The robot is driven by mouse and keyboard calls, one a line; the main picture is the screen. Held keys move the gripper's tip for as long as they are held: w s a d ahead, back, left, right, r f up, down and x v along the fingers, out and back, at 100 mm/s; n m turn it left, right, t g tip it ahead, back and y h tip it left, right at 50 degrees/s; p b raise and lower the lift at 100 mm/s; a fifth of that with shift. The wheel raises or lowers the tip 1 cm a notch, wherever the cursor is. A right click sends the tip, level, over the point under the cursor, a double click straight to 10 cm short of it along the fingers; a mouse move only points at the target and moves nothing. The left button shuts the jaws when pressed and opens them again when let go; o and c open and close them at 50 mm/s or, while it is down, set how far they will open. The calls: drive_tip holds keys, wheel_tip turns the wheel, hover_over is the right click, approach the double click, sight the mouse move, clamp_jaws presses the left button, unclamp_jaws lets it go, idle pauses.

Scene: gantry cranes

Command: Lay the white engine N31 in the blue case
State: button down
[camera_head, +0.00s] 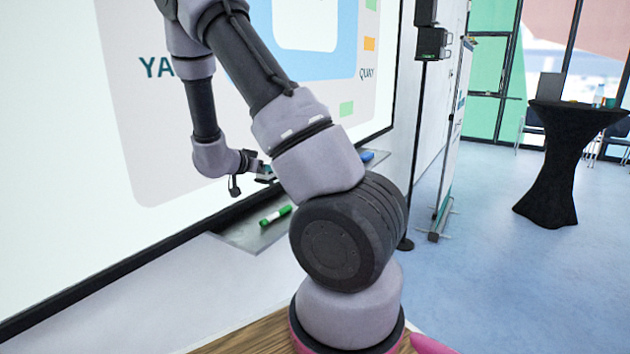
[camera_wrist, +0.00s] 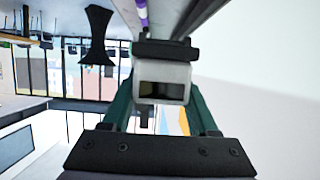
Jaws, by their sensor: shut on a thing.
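My gripper (camera_head: 264,172) is at the board ledge in the head view, small and partly behind my own arm. In the wrist view, the green fingers of my gripper (camera_wrist: 163,88) are shut on a small white block-like thing (camera_wrist: 148,95) with a dark opening and black parts at its far end. It looks like the white engine, but no N31 marking can be read. I cannot make out a blue case in either view.
The ledge (camera_head: 240,236) runs under a big whiteboard (camera_head: 100,180). A green and white marker (camera_head: 276,215) and a small blue thing (camera_head: 367,156) lie on it. A black-draped table (camera_head: 552,160) stands far right, with clear blue floor before it.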

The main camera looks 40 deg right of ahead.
wheel_tip(320, 180, down, 10)
drive_tip(key=shift+w+r, duration=0.1)
drive_tip(key=shift+r, duration=0.05)
idle(0.3)
drive_tip(key=shift+f, duration=0.2)
drive_tip(key=shift+c, duration=0.8)
unclamp_jaws()
